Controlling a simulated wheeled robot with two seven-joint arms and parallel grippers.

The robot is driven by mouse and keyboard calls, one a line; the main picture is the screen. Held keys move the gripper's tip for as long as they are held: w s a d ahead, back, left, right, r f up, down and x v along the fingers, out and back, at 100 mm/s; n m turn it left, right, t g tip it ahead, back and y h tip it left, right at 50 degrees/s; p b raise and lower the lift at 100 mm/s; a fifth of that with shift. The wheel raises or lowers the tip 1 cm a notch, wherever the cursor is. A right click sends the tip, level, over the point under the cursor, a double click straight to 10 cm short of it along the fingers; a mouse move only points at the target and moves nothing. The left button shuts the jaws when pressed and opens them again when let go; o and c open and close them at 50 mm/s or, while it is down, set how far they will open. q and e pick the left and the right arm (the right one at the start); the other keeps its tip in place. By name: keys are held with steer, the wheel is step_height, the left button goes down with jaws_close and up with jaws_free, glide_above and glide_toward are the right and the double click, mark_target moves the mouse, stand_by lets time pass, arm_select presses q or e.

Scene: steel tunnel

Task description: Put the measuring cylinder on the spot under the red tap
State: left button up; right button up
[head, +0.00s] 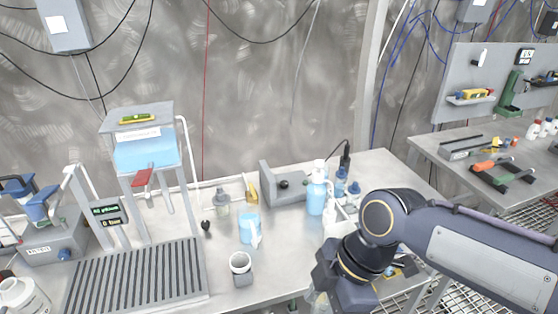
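The red tap (142,177) hangs below a light-blue water tank (146,152) on a stand at the left. Below it lies a dark ribbed drain tray (140,280); no separate marked spot is clear to me. I cannot pick out the measuring cylinder for certain. A pale translucent piece (319,303) shows at the bottom edge beside my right gripper; I cannot tell what it is. My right gripper (343,285) points down at the lower middle, near the bench's front edge, and its fingertips are hidden. My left gripper is not in view.
A white cup (240,267), a blue beaker (250,228) and a small bottle (222,203) stand right of the tray. Bench space is free around the white cup.

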steer(key=shift+w+f+m, duration=0.1)
steer(key=shift+f+m, duration=0.2)
steer(key=shift+m, duration=0.1)
steer(key=w+f+m+t, duration=0.2)
steer(key=w+f+m, duration=0.3)
steer(key=w+f, duration=0.2)
steer(key=w+d+f+m+t+h, duration=0.1)
steer(key=w+d+f+m+h, duration=0.1)
steer(key=w+d+f+m, duration=0.2)
steer(key=w+d+f+m+t+h, duration=0.2)
steer(key=w+d+f+m, duration=0.2)
steer(key=d+f+m, duration=0.5)
steer(key=shift+w+d+f+m+h, duration=0.3)
steer(key=shift+w+f+m, duration=0.15)
steer(key=shift+f, duration=0.5)
